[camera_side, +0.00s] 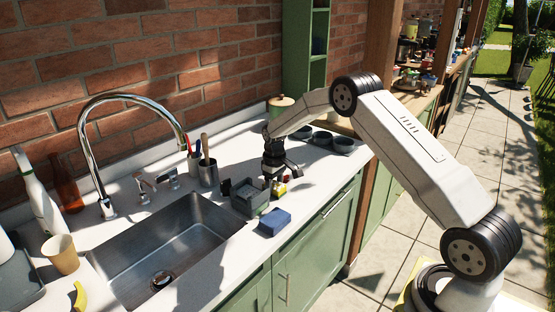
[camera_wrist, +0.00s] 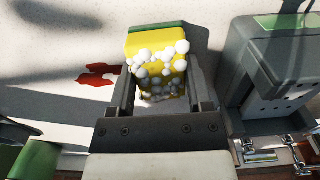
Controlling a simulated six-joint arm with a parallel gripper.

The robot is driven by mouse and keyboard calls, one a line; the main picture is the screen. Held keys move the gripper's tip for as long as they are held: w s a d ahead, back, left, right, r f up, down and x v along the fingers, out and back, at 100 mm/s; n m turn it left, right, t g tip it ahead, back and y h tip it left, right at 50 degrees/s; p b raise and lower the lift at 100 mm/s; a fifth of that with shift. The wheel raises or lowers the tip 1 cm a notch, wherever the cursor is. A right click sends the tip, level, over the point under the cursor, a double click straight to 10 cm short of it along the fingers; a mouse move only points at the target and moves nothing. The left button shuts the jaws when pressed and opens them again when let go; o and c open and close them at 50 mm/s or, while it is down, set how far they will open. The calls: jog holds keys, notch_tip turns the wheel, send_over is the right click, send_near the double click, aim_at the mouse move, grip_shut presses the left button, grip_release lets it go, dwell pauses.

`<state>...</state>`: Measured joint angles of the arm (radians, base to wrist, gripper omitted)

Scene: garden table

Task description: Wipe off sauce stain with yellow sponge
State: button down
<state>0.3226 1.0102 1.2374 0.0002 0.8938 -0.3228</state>
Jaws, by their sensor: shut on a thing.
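The yellow sponge (camera_wrist: 155,45) has a green layer along its far edge and white foam over it. In the wrist view my gripper (camera_wrist: 160,85) is shut on the sponge, with one finger on each side. The red sauce stain (camera_wrist: 97,75) is on the pale countertop, just left of the gripper. In the side view my gripper (camera_side: 279,182) is low over the counter, with the yellow sponge (camera_side: 280,188) under it. A bit of red stain (camera_side: 291,176) shows beside it. I cannot tell whether the sponge touches the counter.
A grey caddy (camera_side: 245,197) stands close by the gripper; it also shows at the right of the wrist view (camera_wrist: 275,65). A blue sponge (camera_side: 274,221) lies near the counter's front edge. The steel sink (camera_side: 165,245) is at left. Dark bowls (camera_side: 322,138) stand behind.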

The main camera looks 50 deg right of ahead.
aim_at(285, 179)
jog(key=shift+w+a+f, duration=0.1)
jog(key=shift+w+a, duration=0.05)
jog(key=shift+w, duration=0.85)
jog(key=d, duration=0.8)
jog(key=shift+d, duration=0.2)
jog(key=shift+w+a, duration=0.15)
jog(key=shift+w, duration=1)
jog(key=shift+a, duration=4)
jog(key=shift+s, duration=1.2)
jog(key=shift+d, duration=1.6)
jog(key=d, duration=0.5)
jog(key=shift+w, duration=0.1)
notch_tip(285, 179, up, 4)
jog(key=shift+a+r, duration=0.1)
jog(key=shift+r, duration=2.05)
